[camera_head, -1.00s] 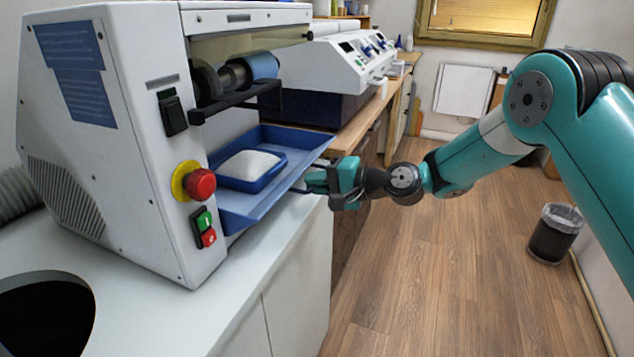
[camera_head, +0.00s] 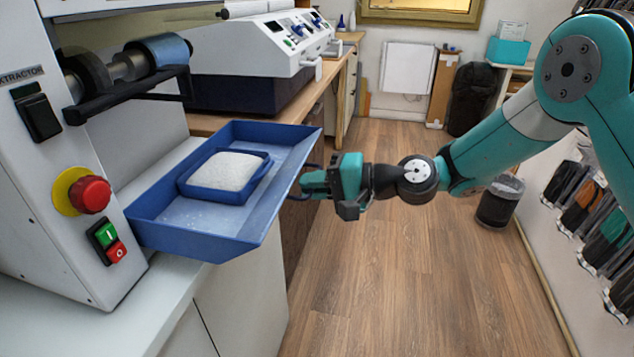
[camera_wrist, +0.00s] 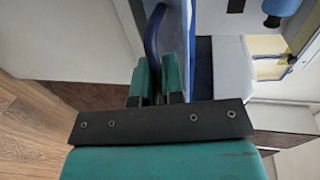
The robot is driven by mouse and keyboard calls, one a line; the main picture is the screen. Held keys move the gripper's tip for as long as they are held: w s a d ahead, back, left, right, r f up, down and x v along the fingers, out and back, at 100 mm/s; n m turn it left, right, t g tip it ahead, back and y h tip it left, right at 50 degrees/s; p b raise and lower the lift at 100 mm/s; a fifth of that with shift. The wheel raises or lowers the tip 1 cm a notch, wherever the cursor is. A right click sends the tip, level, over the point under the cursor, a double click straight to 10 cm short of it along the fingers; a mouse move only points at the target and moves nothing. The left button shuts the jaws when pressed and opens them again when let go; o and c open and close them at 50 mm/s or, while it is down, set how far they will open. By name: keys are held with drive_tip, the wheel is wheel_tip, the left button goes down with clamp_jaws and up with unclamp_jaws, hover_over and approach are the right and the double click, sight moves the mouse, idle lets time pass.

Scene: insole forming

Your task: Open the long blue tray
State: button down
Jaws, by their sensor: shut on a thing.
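The long blue tray (camera_head: 150,222) juts out from the white machine over the front edge of the counter. A smaller blue container (camera_head: 216,194) holding white material sits inside it. My gripper (camera_head: 304,183) is at the tray's outer right end, shut on its handle. In the wrist view the blue handle (camera_wrist: 153,38) runs between the teal fingers, and my gripper (camera_wrist: 155,82) is close against the tray's front. The exact grip on the handle is partly hidden by the fingers in the head view.
The machine (camera_head: 35,190) has a red knob (camera_head: 90,195) and green and red buttons beside the tray. A second white machine (camera_head: 265,45) stands behind on a wooden bench. A bin (camera_head: 497,205) stands on the right. The wooden floor in the middle is clear.

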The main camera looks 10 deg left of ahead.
drive_tip(key=c, duration=1.5)
unclamp_jaws()
drive_tip(key=shift+c, duration=0.2)
drive_tip(key=b+v, duration=0.1)
drive_tip(key=v, duration=1.6)
drive_tip(key=shift+d, duration=0.2)
drive_tip(key=shift+s+r, duration=0.1)
drive_tip(key=s+a+r+n+g+h+p, duration=0.2)
drive_tip(key=s+r+n+h+p, duration=0.35)
drive_tip(key=s+r, duration=0.4)
drive_tip(key=s+d+r+n+h+p, duration=0.1)
drive_tip(key=s+d+h+p, duration=0.1)
drive_tip(key=s, duration=0.5)
drive_tip(key=s+d+r+n+h+p, duration=0.1)
drive_tip(key=s+d+h, duration=0.3)
drive_tip(key=s, duration=0.3)
drive_tip(key=shift+s+d+r+n+p, duration=0.2)
drive_tip(key=shift+s+d+n+p, duration=0.2)
drive_tip(key=shift+d, duration=0.15)
